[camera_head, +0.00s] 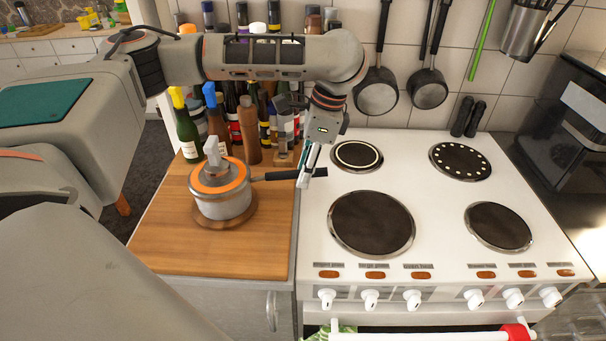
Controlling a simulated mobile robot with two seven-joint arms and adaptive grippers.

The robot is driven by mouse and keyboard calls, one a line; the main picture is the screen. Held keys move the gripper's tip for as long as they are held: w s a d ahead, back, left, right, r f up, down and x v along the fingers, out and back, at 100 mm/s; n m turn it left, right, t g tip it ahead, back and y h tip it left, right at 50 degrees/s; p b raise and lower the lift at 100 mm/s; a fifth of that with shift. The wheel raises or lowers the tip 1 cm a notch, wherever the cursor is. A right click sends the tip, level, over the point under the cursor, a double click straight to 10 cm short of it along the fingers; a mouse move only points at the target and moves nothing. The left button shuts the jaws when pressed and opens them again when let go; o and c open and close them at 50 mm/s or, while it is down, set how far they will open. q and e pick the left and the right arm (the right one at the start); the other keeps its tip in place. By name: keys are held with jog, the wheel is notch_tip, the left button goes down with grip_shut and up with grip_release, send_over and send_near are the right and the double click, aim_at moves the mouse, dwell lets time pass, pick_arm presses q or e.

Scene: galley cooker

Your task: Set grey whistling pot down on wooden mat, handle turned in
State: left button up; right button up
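The grey whistling pot (222,204) has an orange-ringed lid with a grey knob. It stands upright over the round wooden mat (208,222) on the wooden worktop, and it looks seated on the mat. Its dark handle (281,175) points right, across the worktop's edge toward the cooker. My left gripper (309,179) reaches down from above at the handle's outer part. Its fingers look closed around the handle, and the handle's tip shows beyond them. The pot hides much of the mat. My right gripper is not in view.
The white cooker with several hotplates (371,223) adjoins the wooden worktop (157,240) on the right. Bottles (188,131) crowd the worktop's back, close behind the pot. Pans (376,93) hang on the tiled wall. The worktop's front is clear.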

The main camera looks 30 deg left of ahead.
pick_arm(q)
jog(key=v, duration=1)
